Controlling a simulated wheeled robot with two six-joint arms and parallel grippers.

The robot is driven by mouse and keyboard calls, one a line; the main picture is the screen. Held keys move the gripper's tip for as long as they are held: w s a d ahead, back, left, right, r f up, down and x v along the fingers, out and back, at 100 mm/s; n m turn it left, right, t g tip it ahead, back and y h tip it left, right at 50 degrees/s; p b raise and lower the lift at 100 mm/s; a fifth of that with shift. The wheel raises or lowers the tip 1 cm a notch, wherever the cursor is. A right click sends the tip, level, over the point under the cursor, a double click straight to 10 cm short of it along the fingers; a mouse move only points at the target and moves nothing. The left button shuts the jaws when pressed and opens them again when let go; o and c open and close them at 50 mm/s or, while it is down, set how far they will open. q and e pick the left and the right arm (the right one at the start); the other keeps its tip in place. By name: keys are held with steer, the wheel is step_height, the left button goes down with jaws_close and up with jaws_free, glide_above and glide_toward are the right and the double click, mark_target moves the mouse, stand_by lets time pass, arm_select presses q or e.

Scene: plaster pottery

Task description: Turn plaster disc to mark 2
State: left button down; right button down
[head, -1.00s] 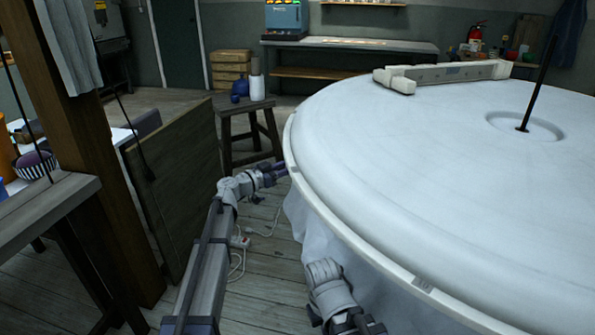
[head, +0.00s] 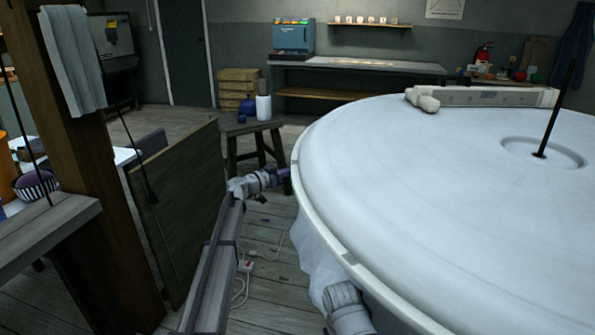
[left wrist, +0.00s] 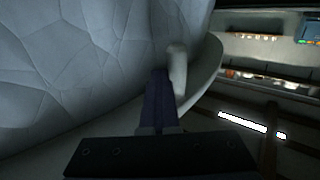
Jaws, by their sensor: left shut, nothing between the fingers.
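The large white plaster disc (head: 430,190) fills the right side of the head view, with a pale rim and a black rod (head: 560,110) standing in a round hollow. A small grey mark (head: 348,258) sits on its near left rim. My left gripper (head: 284,173) is at the disc's left edge; its tips are partly hidden by the rim. In the left wrist view, the gripper (left wrist: 158,90) is shut and empty, close beside a pale peg (left wrist: 177,68) near the disc's edge; whether they touch is unclear. No mark number is readable. My right gripper is not visible.
A pale bar (head: 480,97) lies at the disc's far side. A wooden stool (head: 250,128) with a white bottle stands beyond my left gripper. A leaning board (head: 180,205) and a wooden post (head: 75,150) are left of my arm. A power strip (head: 245,267) lies on the floor.

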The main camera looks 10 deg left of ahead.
arm_select(q)
steer(key=shift+s+d+r, duration=0.3)
steer(key=shift+s+d, duration=0.25)
steer(key=shift+d, duration=0.25)
steer(key=c, duration=1.3)
jaws_free()
steer(key=shift+w+f, duration=0.15)
steer(key=shift+w, duration=0.05)
steer(key=shift+c, duration=0.2)
steer(key=o, duration=0.7)
steer(key=shift+w+a, duration=0.1)
steer(key=shift+o, duration=0.2)
steer(key=shift+a, duration=0.1)
steer(key=v, duration=0.7)
steer(key=shift+s+a, duration=0.2)
steer(key=shift+s, duration=0.05)
